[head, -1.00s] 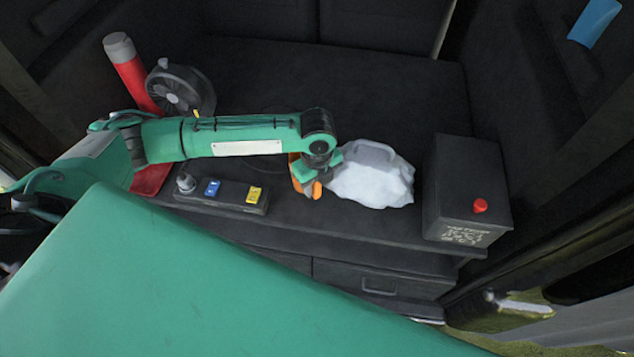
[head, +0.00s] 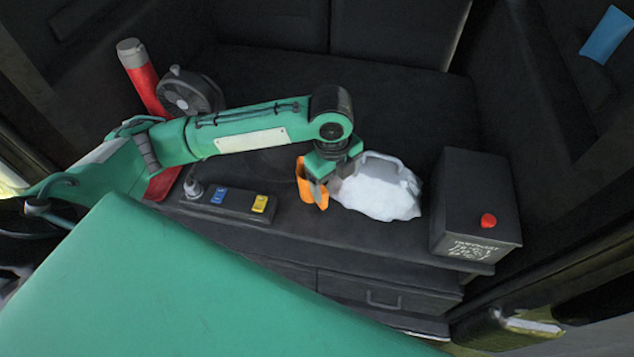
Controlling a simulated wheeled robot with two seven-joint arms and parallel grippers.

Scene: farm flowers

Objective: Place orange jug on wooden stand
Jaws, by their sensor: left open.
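The orange jug (head: 306,183) stands on the dark bench, partly hidden behind my left gripper. My left gripper (head: 326,189) is open and points down at the jug's right side, close to it. One finger overlaps the jug in the head view; I cannot tell whether they touch. No wooden stand is in view. My right gripper is not in view.
A white sack (head: 382,190) lies just right of the gripper. A dark box with a red button (head: 475,205) stands farther right. A switch panel (head: 228,204), a fan (head: 188,92) and a red cylinder (head: 143,80) are on the left. The bench behind is clear.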

